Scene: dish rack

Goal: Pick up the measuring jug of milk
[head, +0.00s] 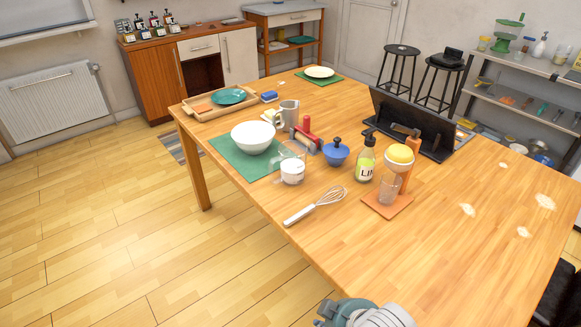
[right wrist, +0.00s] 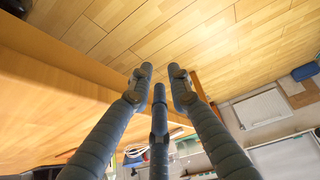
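The measuring jug of milk (head: 292,171) is a clear jug with white milk in its lower part. In the head view it stands upright on the table, at the right edge of a green mat (head: 226,154). My right gripper (right wrist: 160,76) shows in the right wrist view with its fingers apart and nothing between them. In the head view only a grey-green part of my right arm shows at the bottom edge, well apart from the jug. My left gripper is not in view.
A white bowl (head: 253,138) stands left of the jug, a grey pitcher (head: 288,116) behind it. A whisk (head: 318,206) lies in front. A blue pot (head: 336,152), a soap bottle (head: 366,160) and a wooden stand (head: 388,204) are to the right.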

